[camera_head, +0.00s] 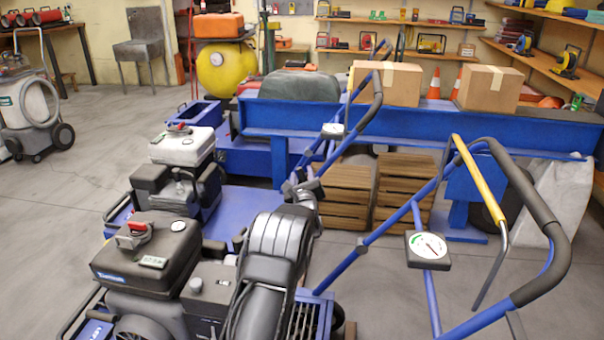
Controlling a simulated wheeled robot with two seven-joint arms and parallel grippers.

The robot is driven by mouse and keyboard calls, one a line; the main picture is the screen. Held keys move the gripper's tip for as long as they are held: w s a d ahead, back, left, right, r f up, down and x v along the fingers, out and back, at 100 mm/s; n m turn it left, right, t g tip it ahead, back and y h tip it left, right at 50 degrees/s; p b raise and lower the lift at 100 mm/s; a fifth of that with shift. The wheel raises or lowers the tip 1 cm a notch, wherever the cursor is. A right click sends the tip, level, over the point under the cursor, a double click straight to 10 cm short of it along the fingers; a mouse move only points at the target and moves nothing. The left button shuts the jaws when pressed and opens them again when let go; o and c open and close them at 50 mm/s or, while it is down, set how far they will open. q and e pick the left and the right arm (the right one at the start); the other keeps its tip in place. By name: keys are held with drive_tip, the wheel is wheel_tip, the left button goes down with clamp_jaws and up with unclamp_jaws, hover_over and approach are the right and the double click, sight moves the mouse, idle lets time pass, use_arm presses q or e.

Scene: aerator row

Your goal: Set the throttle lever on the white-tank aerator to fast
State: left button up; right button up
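The white-tank aerator is the second machine in the row; its white tank (182,146) with a red cap shows left of centre. Its blue handle rises to the right and carries a small white dial plate (333,130). The plate is too small to read, and I cannot make out its throttle lever or setting. My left gripper (306,185) is at the end of my dark arm, below and left of that plate and close to the blue handle bars. I cannot tell whether it touches them or whether its fingers are open. My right gripper is not in view.
A nearer aerator with a black tank (146,250) fills the lower left. Its handle, with a larger dial (428,249) and yellow bar (480,184), spans the right. Behind are wooden crates (343,196), a blue beam with cardboard boxes (490,88), and shelves.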

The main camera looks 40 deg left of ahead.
sight(302, 170)
use_arm(q)
drive_tip(key=shift+x, duration=1.5)
drive_tip(key=shift+c, duration=0.3)
clamp_jaws()
